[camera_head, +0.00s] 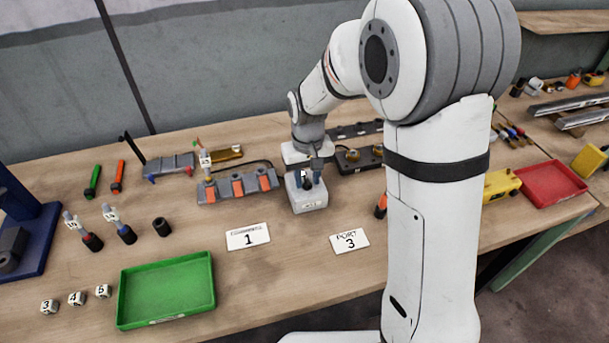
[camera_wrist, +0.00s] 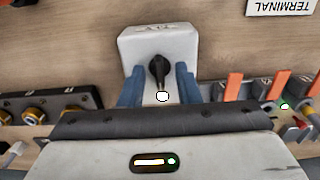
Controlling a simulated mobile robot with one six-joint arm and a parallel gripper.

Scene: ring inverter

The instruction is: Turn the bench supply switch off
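The bench supply (camera_head: 308,203) is a small pale box on the workbench, left of my arm in the head view. In the wrist view the bench supply (camera_wrist: 186,42) shows its top face, with a black switch lever (camera_wrist: 158,72) that has a white tip. My gripper (camera_head: 307,178) is over the box, pointing down. In the wrist view its two blue fingers (camera_wrist: 159,84) stand on either side of the lever, with gaps visible between them and it. The lever (camera_head: 306,184) is partly hidden by the fingers in the head view.
An orange-switched terminal block (camera_head: 238,186) stands just left of the supply. A dark connector block (camera_head: 358,160) is close on its right. Cards marked 1 (camera_head: 248,237) and 3 (camera_head: 349,241) lie in front. A green tray (camera_head: 166,290) is at front left.

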